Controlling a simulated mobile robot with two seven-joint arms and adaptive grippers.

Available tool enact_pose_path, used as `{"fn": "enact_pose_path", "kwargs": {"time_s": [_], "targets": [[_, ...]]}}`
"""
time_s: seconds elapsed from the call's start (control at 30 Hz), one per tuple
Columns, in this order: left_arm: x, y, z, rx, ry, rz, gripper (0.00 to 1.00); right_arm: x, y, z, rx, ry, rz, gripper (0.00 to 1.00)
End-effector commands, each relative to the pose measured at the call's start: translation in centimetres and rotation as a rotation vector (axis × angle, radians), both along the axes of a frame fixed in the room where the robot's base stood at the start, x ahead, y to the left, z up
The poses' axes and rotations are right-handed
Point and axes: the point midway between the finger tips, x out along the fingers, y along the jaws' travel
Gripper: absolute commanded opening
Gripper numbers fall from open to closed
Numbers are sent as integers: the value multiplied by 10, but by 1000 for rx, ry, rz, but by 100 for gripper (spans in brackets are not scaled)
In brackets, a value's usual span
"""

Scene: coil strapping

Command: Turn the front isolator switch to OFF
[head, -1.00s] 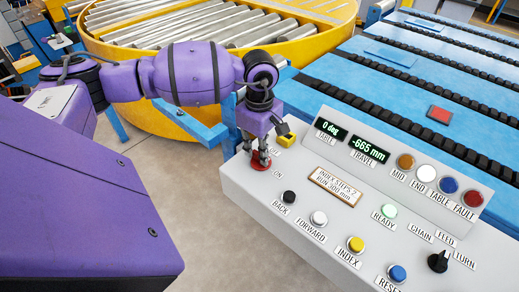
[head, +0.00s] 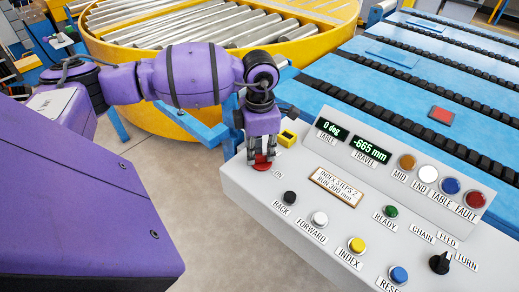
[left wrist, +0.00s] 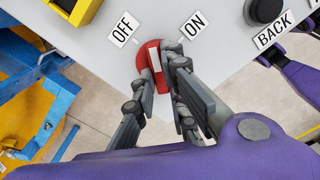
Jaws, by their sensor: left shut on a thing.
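The red isolator switch (head: 262,166) sits at the near left corner of the grey control panel (head: 240,190). My left gripper (head: 261,158) comes down on it from above, with its fingers shut on the switch's handle. In the left wrist view the red switch (left wrist: 142,61) has a raised handle with a white strip (left wrist: 155,58). The strip points up, between the OFF label (left wrist: 123,28) and the ON label (left wrist: 193,25). My left gripper's fingers (left wrist: 160,72) lie along both sides of the handle and partly hide it. My right gripper is not in view.
A yellow block (head: 288,136) stands close behind the left gripper. The black BACK button (head: 289,198) is nearby on the panel. The READY lamp (head: 391,212) looks dark green. The yellow turntable (head: 150,119) and blue conveyor (head: 345,75) lie beyond.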

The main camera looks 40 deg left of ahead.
Motion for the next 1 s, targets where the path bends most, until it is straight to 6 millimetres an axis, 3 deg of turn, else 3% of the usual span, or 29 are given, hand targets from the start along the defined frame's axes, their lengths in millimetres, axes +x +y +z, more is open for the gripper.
{"fn": "enact_pose_path", "kwargs": {"time_s": [0.5,1.0], "targets": [[0,-2,2,0,-3,441,0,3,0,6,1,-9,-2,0],[0,-3,2,0,-3,616,0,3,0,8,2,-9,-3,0]]}}
